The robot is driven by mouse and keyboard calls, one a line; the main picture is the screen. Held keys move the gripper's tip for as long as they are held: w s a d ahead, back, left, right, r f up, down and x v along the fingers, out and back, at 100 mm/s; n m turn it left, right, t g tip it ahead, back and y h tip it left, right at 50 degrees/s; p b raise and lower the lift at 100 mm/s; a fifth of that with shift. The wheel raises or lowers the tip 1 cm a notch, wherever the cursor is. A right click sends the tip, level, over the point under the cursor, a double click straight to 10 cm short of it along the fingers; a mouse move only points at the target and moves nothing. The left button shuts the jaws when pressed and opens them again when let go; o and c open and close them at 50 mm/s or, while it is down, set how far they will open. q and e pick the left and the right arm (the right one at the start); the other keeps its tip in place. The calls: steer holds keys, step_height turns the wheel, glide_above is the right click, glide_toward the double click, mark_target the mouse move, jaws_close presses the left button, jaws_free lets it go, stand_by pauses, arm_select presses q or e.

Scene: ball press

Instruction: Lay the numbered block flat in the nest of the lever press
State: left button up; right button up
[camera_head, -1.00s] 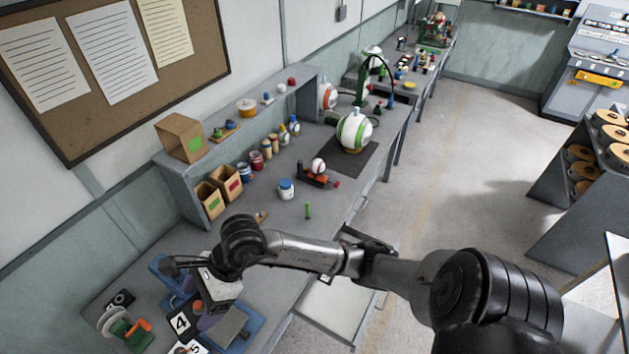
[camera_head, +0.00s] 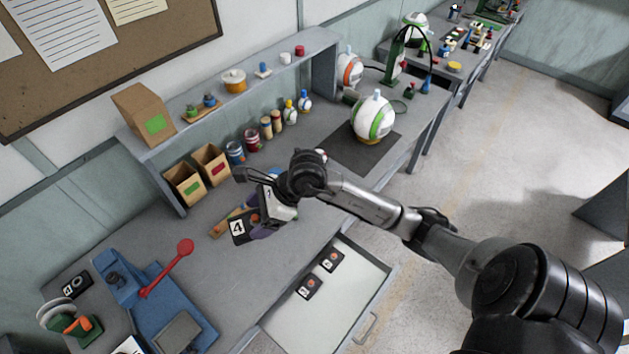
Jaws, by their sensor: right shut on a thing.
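My right gripper (camera_head: 262,230) is shut on a dark block (camera_head: 237,229) with a white label reading 4. It holds the block over the bench; the wrist partly hides the jaws, and I cannot tell the gap beneath. The blue lever press (camera_head: 160,300) stands at lower left, apart from the gripper. Its red lever (camera_head: 168,268) slants up to the right, ending in a round red knob. I cannot make out the nest clearly. My left gripper is not in view.
An open drawer (camera_head: 345,305) at the front holds two dark numbered tiles (camera_head: 320,274). Small cardboard boxes (camera_head: 198,172) and jars line the bench under the shelf. A white-and-green ball (camera_head: 373,120) stands on a dark mat. Bench between press and gripper looks clear.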

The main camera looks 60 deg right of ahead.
steer(key=w+d+f+m+t+h+b, duration=0.1)
steer(key=d+f+m+t+h+b, duration=0.2)
steer(key=d+f+b, duration=1.55)
steer(key=w+d+f+m+h+b, duration=0.1)
steer(key=d+f+m+h+b, duration=0.3)
steer(key=d+f+b, duration=1.45)
steer(key=shift+m+y, duration=0.7)
steer(key=w+b, duration=0.2)
steer(key=w, duration=0.1)
steer(key=w+d+f+b, duration=0.1)
steer(key=w+b, duration=0.2)
steer(key=w, duration=0.1)
steer(key=w+d+f+b, duration=0.1)
steer(key=w+b, duration=0.1)
steer(key=w, duration=0.2)
steer(key=shift+f, duration=0.2)
steer(key=shift+f+b, duration=1.2)
steer(key=shift+f, duration=0.95)
steer(key=shift+r, duration=0.1)
steer(key=shift+d, duration=0.1)
steer(key=o, duration=0.9)
